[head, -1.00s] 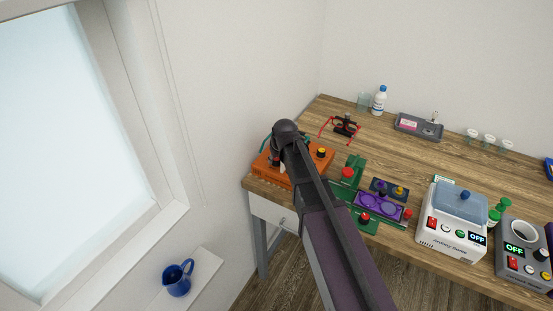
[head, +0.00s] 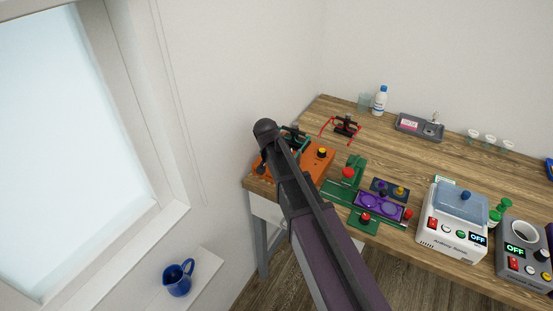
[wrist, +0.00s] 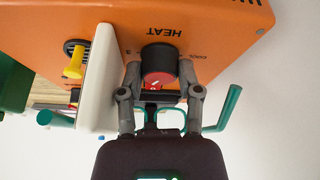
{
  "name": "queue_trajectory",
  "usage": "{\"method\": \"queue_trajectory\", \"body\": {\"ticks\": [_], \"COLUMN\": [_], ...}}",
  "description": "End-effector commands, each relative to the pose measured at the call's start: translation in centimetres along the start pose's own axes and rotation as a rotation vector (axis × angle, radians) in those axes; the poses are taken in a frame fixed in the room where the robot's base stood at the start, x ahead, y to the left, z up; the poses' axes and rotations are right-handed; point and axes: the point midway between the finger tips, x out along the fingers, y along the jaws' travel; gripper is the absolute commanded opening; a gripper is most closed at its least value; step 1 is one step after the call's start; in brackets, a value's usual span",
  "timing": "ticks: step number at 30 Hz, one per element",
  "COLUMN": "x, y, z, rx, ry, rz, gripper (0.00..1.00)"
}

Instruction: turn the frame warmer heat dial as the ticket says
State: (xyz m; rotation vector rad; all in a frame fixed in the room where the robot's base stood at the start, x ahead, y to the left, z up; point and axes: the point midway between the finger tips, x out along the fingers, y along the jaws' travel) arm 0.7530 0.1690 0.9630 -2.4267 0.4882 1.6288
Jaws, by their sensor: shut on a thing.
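The orange frame warmer (head: 318,165) stands at the left end of the wooden table in the head view, partly behind my arm. In the wrist view its orange panel (wrist: 215,30) bears the word HEAT, upside down, beside a black heat dial (wrist: 160,54) with a red end face. COOL is printed to the right of the dial and a 3 to its left. My gripper (wrist: 160,80) is shut on the dial, one finger on each side. Which mark the dial points at, I cannot tell. I see no readable ticket.
A pale slab (wrist: 97,78) stands close left of my fingers, with a yellow knob (wrist: 74,62) beyond it. Teal bars (wrist: 228,108) lie near. Right of the warmer are a green fixture (head: 348,188), purple tray (head: 378,217) and white ultrasonic-type device (head: 447,236).

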Motion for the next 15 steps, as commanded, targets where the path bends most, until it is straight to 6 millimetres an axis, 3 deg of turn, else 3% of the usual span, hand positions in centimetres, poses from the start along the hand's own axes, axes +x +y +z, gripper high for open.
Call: {"method": "queue_trajectory", "body": {"ticks": [15], "x": [0.02], "y": [0.10], "z": [0.23], "rx": [0.088], "ry": [-0.010], "rz": [0.039], "gripper": [0.00]}}
